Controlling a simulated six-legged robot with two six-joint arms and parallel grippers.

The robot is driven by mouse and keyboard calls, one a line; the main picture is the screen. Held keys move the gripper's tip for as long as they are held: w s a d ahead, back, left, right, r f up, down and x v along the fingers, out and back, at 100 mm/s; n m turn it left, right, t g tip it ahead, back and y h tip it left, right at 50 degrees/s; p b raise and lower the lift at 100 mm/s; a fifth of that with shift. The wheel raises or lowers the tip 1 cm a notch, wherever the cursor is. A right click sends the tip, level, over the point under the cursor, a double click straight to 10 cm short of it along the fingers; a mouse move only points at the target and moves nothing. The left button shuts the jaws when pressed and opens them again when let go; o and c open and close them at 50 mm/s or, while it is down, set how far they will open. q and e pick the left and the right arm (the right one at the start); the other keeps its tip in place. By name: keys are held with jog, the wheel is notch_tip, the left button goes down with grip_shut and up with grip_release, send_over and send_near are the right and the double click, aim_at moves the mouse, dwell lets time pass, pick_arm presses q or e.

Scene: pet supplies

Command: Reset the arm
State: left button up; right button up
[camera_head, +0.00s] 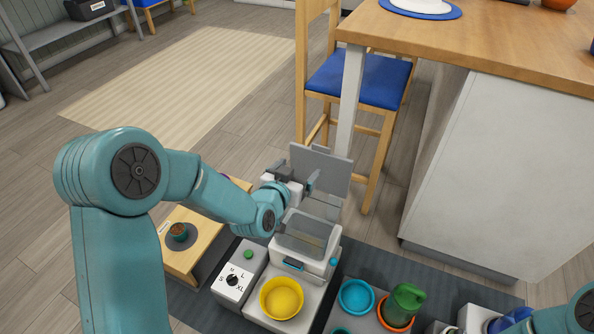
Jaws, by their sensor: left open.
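My left arm (115,240) comes in from the left. Its left gripper (297,180) is open, with its fingers in front of an upright grey lid panel (328,170). I cannot tell whether they touch the panel. Below the gripper stands a white dispenser (318,250) with a clear, open-topped bin.
A yellow bowl (281,298) sits in front of the dispenser, beside a size dial box (235,282). Teal bowls (356,296) and a green jug (403,303) stand to the right. A low wooden stand (197,226) is left. A chair (362,80) and counter (490,50) are behind.

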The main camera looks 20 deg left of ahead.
pick_arm(q)
jog(key=s+d+f+g+h, duration=0.1)
jog(key=s+d+f+g, duration=0.15)
jog(key=s+f, duration=0.45)
jog(key=s+d+f+g, duration=0.2)
jog(key=s+f+g, duration=0.1)
jog(key=f, duration=0.8)
jog(key=s+d+f+n+g+h, duration=0.1)
jog(key=s+d+f+g, duration=0.15)
jog(key=s, duration=0.45)
jog(key=s+d+f+g+h, duration=0.1)
jog(key=s+f+g, duration=0.2)
jog(key=s, duration=0.3)
jog(key=s+d+f+n+g, duration=0.1)
jog(key=s+d+f+g, duration=0.15)
jog(key=s, duration=0.45)
notch_tip(320, 180, up, 26)
jog(key=p, duration=2.5)
jog(key=shift+a+f+g+p, duration=0.2)
jog(key=shift+g+p, duration=0.15)
jog(key=shift+p, duration=0.05)
jog(key=shift+w, duration=0.1)
